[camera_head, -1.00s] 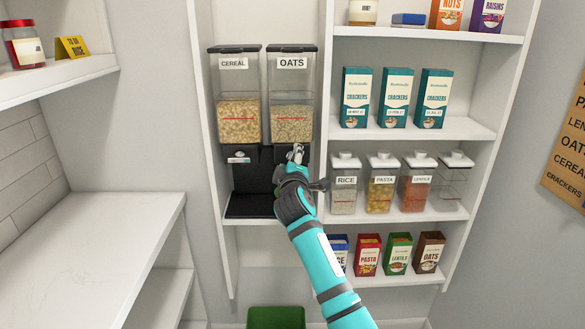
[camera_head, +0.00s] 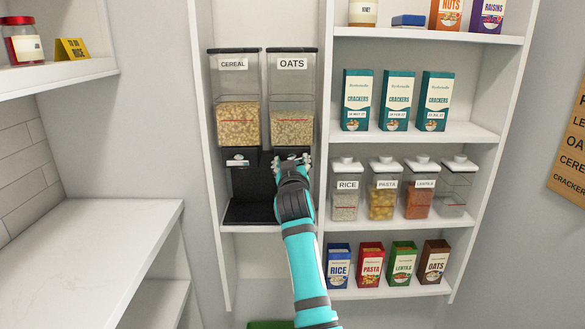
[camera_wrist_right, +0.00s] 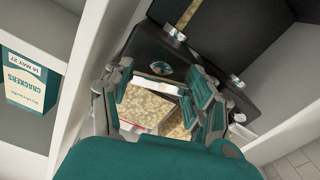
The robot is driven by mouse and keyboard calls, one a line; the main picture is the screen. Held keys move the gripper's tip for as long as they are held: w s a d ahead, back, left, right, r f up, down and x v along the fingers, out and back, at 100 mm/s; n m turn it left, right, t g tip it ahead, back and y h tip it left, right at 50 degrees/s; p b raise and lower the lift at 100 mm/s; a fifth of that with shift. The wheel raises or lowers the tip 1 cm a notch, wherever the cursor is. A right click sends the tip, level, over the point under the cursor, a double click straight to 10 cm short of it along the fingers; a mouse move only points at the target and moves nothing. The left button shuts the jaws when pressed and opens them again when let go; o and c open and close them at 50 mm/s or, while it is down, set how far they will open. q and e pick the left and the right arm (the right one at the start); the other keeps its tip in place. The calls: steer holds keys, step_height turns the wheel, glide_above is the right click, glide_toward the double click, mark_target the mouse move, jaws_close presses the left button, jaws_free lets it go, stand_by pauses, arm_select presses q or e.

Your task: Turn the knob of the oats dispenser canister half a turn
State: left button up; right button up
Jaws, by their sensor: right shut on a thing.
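The oats dispenser canister (camera_head: 292,92) is the right one of two on the dispenser stand, labelled OATS and partly filled with flakes. My right gripper (camera_head: 292,161) is just below it, at the front of the stand where the oats knob sits. It is shut on the knob, which its fingers and wrist mostly hide, so I cannot tell the knob's angle. In the right wrist view the gripper's fingers (camera_wrist_right: 163,98) stand on both sides, with a flake-filled clear canister (camera_wrist_right: 150,106) beyond them. My left gripper is not in view.
The cereal canister (camera_head: 237,95) stands close on the left, with its own knob (camera_head: 237,161) below. The shelf's upright wall is close on the right, with a rice jar (camera_head: 345,190) beyond it. A counter (camera_head: 85,255) is at the lower left.

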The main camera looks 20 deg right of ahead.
mark_target(292, 124)
steer(key=shift+f+m, duration=0.3)
steer(key=shift+m, duration=0.4)
steer(key=o, duration=1.2)
steer(key=shift+r, duration=0.2)
step_height(292, 124, up, 10)
steer(key=shift+f, duration=0.1)
